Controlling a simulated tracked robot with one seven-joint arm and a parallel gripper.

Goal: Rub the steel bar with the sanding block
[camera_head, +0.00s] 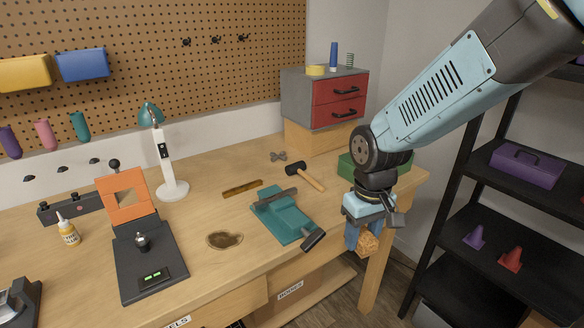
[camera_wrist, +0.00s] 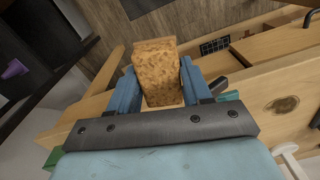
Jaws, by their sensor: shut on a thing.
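The sanding block (camera_head: 368,243) is a tan, speckled block. My gripper (camera_head: 361,236) is shut on it, with the blue fingers on either side, in the air near the table's right front edge. In the wrist view the block (camera_wrist: 156,72) sticks out between the two fingers (camera_wrist: 157,88). A grey bar (camera_head: 277,199), which looks like the steel bar, lies across the teal vise (camera_head: 290,222) on the table, left of my gripper. The block and the bar are apart. In the wrist view only a small teal part of the vise (camera_wrist: 228,96) shows; the bar is not clear there.
A hammer (camera_head: 306,176) and a brown strip (camera_head: 242,188) lie behind the vise. A green box (camera_head: 347,167) stands behind my gripper. A dark stain (camera_head: 225,240) and a black-and-orange machine (camera_head: 148,262) are left of the vise. A black shelf (camera_head: 500,200) stands at right.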

